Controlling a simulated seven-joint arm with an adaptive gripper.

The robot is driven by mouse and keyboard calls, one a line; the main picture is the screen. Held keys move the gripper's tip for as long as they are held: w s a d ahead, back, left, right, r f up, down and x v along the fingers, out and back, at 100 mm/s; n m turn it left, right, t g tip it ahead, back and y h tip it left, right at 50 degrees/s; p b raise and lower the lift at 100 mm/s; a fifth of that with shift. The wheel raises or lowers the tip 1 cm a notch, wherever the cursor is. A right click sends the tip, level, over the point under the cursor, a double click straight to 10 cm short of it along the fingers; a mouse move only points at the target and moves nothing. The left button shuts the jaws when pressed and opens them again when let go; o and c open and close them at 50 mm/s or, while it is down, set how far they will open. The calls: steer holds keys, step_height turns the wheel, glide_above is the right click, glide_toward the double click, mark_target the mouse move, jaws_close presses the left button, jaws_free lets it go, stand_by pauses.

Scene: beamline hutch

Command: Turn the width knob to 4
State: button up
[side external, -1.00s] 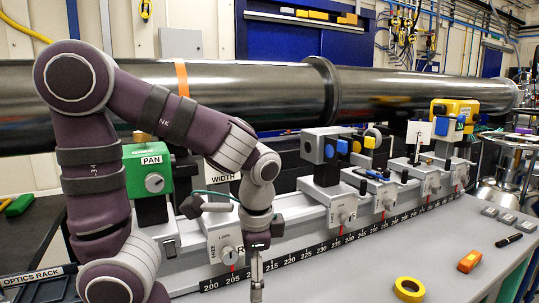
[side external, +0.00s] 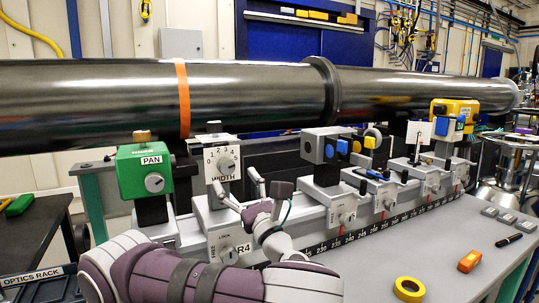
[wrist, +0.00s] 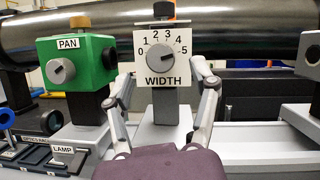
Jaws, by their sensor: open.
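The width knob (wrist: 160,58) is a grey round dial on a white plate (wrist: 183,78) marked 0 to 5 and labelled WIDTH. The plate faces me in the wrist view, and the knob also shows in the side view (side external: 225,164). I cannot surely read which number its pointer marks. My gripper (wrist: 168,86) is open and empty. In the wrist view its fingers stand left and right of the plate's lower part, apart from the knob. In the side view my gripper (side external: 240,186) is raised in front of the width unit, just below the knob.
A green PAN box (side external: 145,172) with its own knob stands close on the left. A grey unit (side external: 325,155) stands to the right along the rail. A black beam pipe (side external: 90,95) runs behind. Yellow tape (side external: 408,289) and an orange block (side external: 469,261) lie on the bench.

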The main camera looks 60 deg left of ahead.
mark_target(228, 168)
steer(key=x, duration=0.4)
steer(key=shift+a+r, duration=0.1)
steer(key=shift+a, duration=0.25)
jaws_close()
